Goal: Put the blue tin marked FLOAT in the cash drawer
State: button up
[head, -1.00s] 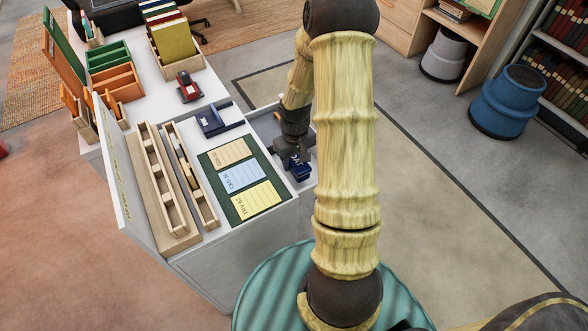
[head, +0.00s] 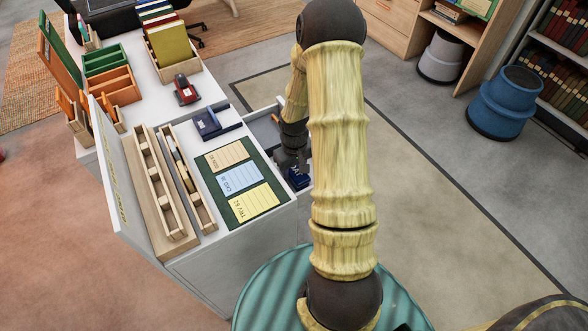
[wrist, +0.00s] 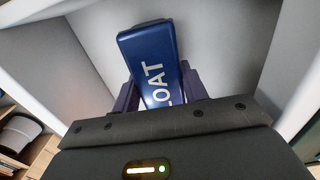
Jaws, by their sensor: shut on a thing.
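The blue tin (head: 299,179) is between the fingers of my gripper (head: 294,170). In the wrist view the tin (wrist: 148,50) lies slanted, with white letters reading "LOAT" visible and the rest of the word hidden by my gripper (wrist: 160,86). My gripper is shut on it, one dark finger at each side. The cash drawer (head: 263,128) is pulled out from the right side of the white desk. The tin is over or inside its near part, with pale drawer walls around it in the wrist view; I cannot tell whether it touches the floor.
A red and black object (head: 186,90) stands farther back. The floor to the right is clear up to a blue bin (head: 503,105).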

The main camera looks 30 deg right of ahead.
aim_at(294, 168)
jog(key=o, duration=1.2)
notch_tip(294, 168, up, 12)
jog(key=p, duration=0.2)
jog(key=shift+p, duration=0.3)
jog(key=shift+r, duration=0.1)
jog(key=s+a+r+t, duration=0.2)
jog(key=s+a+r, duration=0.7)
jog(key=a, duration=0.4)
jog(key=shift+s+r+t, duration=0.3)
jog(key=shift+s+r, duration=0.05)
jog(key=shift+s, duration=0.4)
